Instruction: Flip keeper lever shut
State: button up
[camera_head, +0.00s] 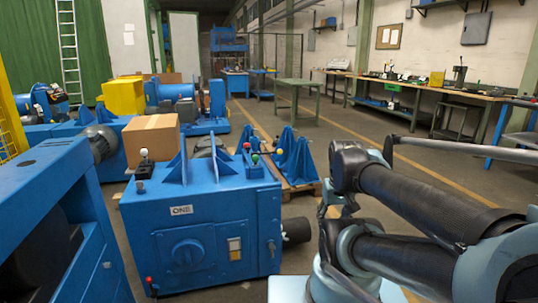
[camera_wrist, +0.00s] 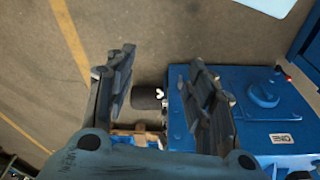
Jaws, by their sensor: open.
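The blue machine box labelled ONE (camera_head: 205,245) stands front centre in the head view; it also shows at the right of the wrist view (camera_wrist: 250,80). A small grey latch-like handle (camera_head: 270,248) sits at the right edge of its front face; it may be the keeper lever, but I cannot tell its position. A small white piece (camera_wrist: 160,93) shows by the dark cylinder (camera_wrist: 146,98) between my fingers in the wrist view. My gripper (camera_wrist: 165,88) is open and empty, its right finger overlapping the box in that view. In the head view, my arm is right of the box.
Ball-tipped levers (camera_head: 252,155) stand on top. A cardboard box (camera_head: 151,140) and blue brackets (camera_head: 294,155) are behind. Open floor (camera_head: 365,140) lies beyond, towards the workbenches.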

aim_at(279, 151)
jog(key=u, duration=0.05)
jog(key=k, duration=0.6)
jog(key=z, duration=0.3)
jog(key=i, duration=1.65)
jog(key=u, duration=0.25)
